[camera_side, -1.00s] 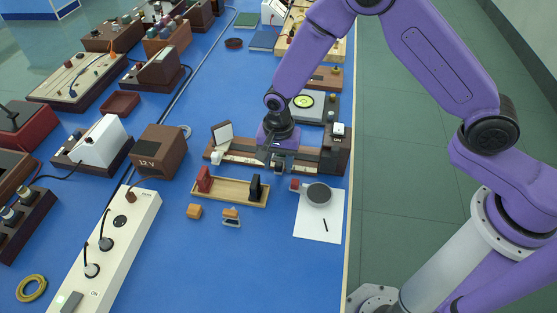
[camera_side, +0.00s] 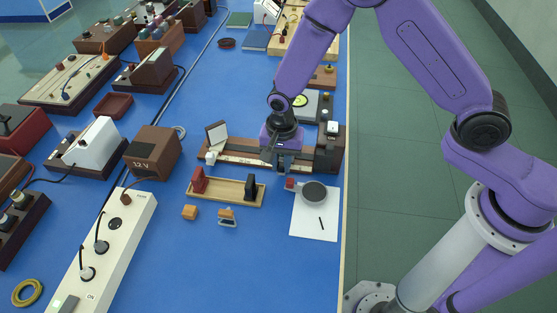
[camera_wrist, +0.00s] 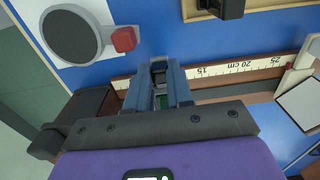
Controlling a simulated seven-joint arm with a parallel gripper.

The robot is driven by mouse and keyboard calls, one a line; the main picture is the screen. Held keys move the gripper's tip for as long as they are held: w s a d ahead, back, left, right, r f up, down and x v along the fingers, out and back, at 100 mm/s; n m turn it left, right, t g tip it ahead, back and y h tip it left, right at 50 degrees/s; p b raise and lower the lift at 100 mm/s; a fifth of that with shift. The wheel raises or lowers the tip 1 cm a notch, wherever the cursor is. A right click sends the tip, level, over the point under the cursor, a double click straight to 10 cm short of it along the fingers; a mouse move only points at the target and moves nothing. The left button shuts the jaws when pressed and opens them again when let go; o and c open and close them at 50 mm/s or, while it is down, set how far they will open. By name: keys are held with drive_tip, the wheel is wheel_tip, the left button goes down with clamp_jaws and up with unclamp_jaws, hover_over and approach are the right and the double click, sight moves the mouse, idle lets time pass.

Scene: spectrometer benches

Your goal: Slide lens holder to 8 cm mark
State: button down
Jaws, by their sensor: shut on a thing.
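The bench rail (camera_side: 236,158) with its white scale (camera_wrist: 222,70) lies across the blue table. A square white screen (camera_side: 217,132) stands near its left end, and a dark brown block (camera_side: 329,150) is at its right end. My gripper (camera_side: 282,165) reaches down over the rail, nearer the right end. In the wrist view its blue-grey fingers (camera_wrist: 159,88) are shut on a mostly hidden small part, taken to be the lens holder, with only dark and green bits showing between them. The fingers hide the scale below about 15; 15, 20 cm and 25 are readable.
A wooden tray (camera_side: 225,192) with red and black stands lies in front of the rail. Beside it, a grey disc with a red block (camera_side: 313,192) rests on white paper (camera_side: 310,225). A 12 V box (camera_side: 150,152) stands left of the rail.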

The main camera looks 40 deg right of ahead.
drive_tip(key=c, duration=1)
unclamp_jaws()
wheel_tip(320, 180, up, 18)
drive_tip(key=shift+f, duration=0.25)
drive_tip(key=s+d+r+n, duration=0.1)
drive_tip(key=s+d+n, duration=0.7)
drive_tip(key=s, duration=0.5)
drive_tip(key=s+d+r+n, duration=0.2)
drive_tip(key=s+d+n, duration=0.6)
drive_tip(key=s+n, duration=0.5)
drive_tip(key=shift+d+r+n, duration=0.25)
drive_tip(key=shift+r+n, duration=0.05)
